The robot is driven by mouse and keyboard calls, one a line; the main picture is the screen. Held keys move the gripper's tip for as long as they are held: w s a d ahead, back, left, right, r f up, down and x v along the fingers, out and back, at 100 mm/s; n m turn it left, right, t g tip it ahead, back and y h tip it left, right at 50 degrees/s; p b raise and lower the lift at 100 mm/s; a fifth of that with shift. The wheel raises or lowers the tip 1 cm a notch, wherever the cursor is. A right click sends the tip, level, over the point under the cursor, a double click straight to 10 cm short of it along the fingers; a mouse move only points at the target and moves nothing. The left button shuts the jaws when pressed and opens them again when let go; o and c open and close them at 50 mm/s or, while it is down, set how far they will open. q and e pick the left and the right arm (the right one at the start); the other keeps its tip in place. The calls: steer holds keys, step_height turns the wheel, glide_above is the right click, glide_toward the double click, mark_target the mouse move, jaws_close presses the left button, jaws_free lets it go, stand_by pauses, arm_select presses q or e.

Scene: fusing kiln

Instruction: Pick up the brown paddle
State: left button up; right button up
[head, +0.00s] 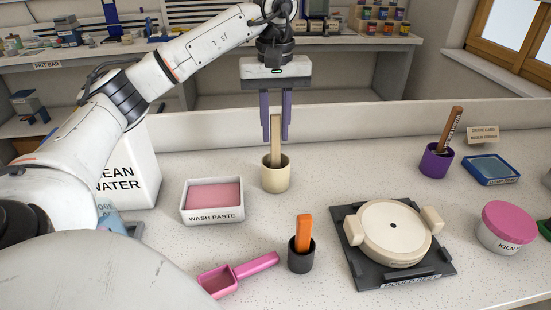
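A light brown paddle (276,145) stands upright in a cream cup (275,178) at the centre of the counter. My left gripper (276,137) points down over this cup, its purple fingers apart on either side of the paddle's upper part. A gap shows between fingers and paddle, so it looks open. A darker brown paddle (454,124) with lettering on it leans to the right in a purple cup (436,162) at the right. An orange-handled paddle (304,232) stands in a dark grey cup (301,258) nearer the front. The lower ends of all three are hidden. My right gripper is out of view.
A wash paste tray (212,215) and a pink scoop (238,273) lie left of the cups. A round cream mould (394,232) sits on a dark rest (366,282) at right. A pink-lidded tub (507,222) and blue tray (490,170) stand farther right.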

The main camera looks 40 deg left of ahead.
mark_target(276, 167)
arm_select(q)
step_height(276, 167, down, 6)
steer(key=shift+r, duration=0.1)
steer(key=shift+c, duration=0.4)
jaws_close()
